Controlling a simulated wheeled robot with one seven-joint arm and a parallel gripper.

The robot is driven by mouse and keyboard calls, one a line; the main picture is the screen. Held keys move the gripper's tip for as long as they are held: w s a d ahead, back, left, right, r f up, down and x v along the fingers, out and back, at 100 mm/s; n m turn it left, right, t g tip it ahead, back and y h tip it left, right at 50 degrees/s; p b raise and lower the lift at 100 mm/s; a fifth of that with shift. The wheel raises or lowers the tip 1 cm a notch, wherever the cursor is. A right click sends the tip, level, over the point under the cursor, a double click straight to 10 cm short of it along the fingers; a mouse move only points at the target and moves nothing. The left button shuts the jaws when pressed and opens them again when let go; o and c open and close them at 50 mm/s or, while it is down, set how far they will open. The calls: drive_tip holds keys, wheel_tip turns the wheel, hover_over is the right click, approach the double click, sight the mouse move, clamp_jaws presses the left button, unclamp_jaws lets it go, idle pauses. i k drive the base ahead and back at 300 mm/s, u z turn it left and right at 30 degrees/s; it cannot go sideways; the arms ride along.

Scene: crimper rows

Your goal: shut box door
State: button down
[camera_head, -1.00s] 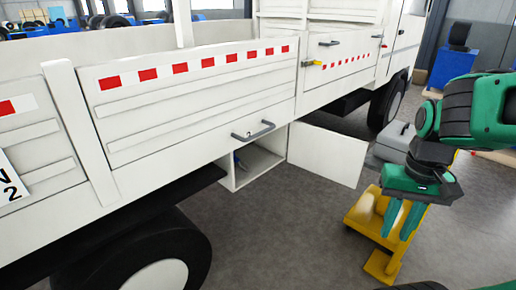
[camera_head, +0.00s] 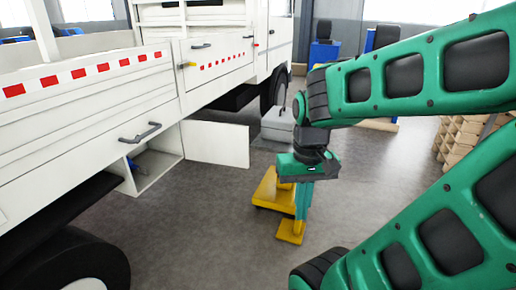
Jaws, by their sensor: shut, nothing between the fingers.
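The box door (camera_head: 216,143) is a flat white panel standing open, swung out to the right of the box under the truck bed. The open white box (camera_head: 150,172) hangs below the truck's side, and something blue shows inside it. My gripper (camera_head: 302,212) points down to the right of the door, in front of the yellow jack-like object. It is apart from the door, and its fingers look close together and empty.
The white truck (camera_head: 85,125) fills the left, with a wheel (camera_head: 75,265) at the front. A yellow object (camera_head: 268,190) stands on the floor behind my gripper. A grey case (camera_head: 277,125) lies beyond the door. Brown boxes (camera_head: 462,140) are stacked at right. Grey floor between box and gripper is clear.

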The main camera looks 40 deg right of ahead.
sight(204, 141)
drive_tip(key=k, duration=0.75)
drive_tip(key=z, duration=0.65)
drive_tip(key=i, duration=2.25)
drive_tip(key=u, duration=0.4)
